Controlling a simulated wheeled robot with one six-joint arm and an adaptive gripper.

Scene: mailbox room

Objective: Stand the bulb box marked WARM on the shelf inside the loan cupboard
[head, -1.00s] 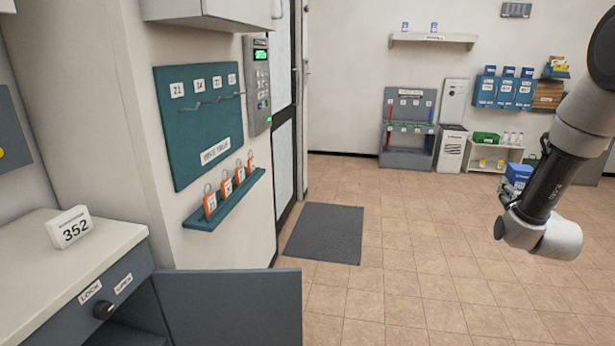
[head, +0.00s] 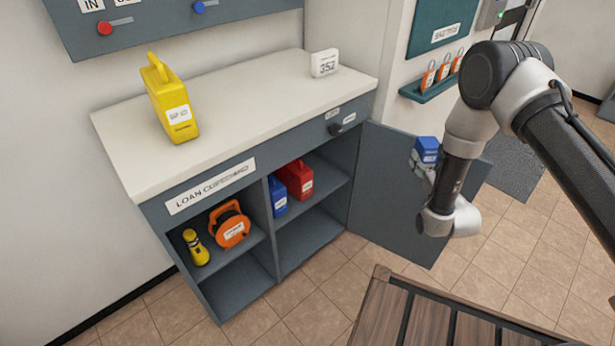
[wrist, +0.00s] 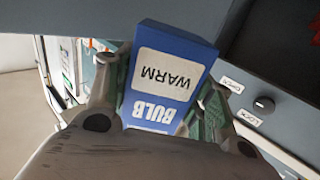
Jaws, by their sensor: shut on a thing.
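The blue bulb box (wrist: 165,75) has a white label reading WARM, upside down in the wrist view. My gripper (wrist: 158,105) is shut on it, one finger on each side. In the head view the box (head: 426,150) is held up in front of the cupboard's open door, my gripper (head: 424,172) partly hidden behind my arm. The loan cupboard (head: 212,188) stands open at the centre left. Its shelf (head: 322,172) holds a blue container (head: 278,196) and a red container (head: 297,179) on the right side. An orange reel (head: 229,224) and a yellow torch (head: 196,248) stand on the left side.
The grey door (head: 405,205) swings out at the cupboard's right. A yellow case (head: 171,100) and a 352 block (head: 324,63) stand on the top. A dark slatted wooden surface (head: 400,315) is at the bottom. The lower compartments look empty.

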